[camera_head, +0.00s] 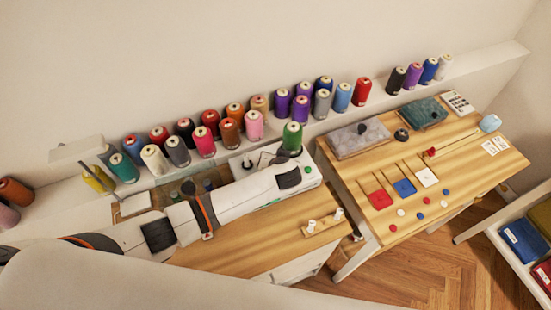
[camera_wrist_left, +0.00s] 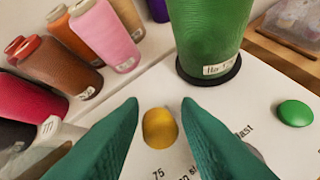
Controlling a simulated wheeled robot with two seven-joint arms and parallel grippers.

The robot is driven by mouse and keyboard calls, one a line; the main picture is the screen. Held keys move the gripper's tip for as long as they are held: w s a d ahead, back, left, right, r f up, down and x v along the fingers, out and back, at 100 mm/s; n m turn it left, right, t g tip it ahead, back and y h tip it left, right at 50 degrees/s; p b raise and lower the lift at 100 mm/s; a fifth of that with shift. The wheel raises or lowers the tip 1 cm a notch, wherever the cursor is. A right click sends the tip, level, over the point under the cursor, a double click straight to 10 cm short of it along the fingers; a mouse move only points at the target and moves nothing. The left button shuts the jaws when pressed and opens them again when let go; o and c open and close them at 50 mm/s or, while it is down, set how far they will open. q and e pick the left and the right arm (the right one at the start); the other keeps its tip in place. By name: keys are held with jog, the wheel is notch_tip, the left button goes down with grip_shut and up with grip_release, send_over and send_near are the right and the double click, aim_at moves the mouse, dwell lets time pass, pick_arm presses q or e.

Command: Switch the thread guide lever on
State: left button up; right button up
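A white machine (camera_head: 308,178) with a green thread spool (camera_head: 292,137) on top stands on the left wooden table. My left arm reaches over it from the left. In the left wrist view, my left gripper (camera_wrist_left: 160,103) has two teal fingers spread apart over the white panel. A small yellow rounded knob (camera_wrist_left: 160,128) shows between the fingers, not visibly gripped. A round green button (camera_wrist_left: 294,113) lies to the right, and the green spool (camera_wrist_left: 212,40) stands just beyond. Which part is the thread guide lever I cannot tell. My arm hides much of the machine in the head view.
Several thread spools stand along the wall ledge (camera_head: 505,55), close behind the machine. A small wooden rack with white pegs (camera_head: 322,222) is at the table's front. The right table (camera_head: 440,210) holds coloured squares, buttons and a grey box (camera_head: 358,138).

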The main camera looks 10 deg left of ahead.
pick_arm(q)
jog(key=shift+o, duration=0.5)
jog(key=b+v, duration=0.1)
jog(key=v, duration=1.1)
jog(key=shift+s+d+f, duration=0.1)
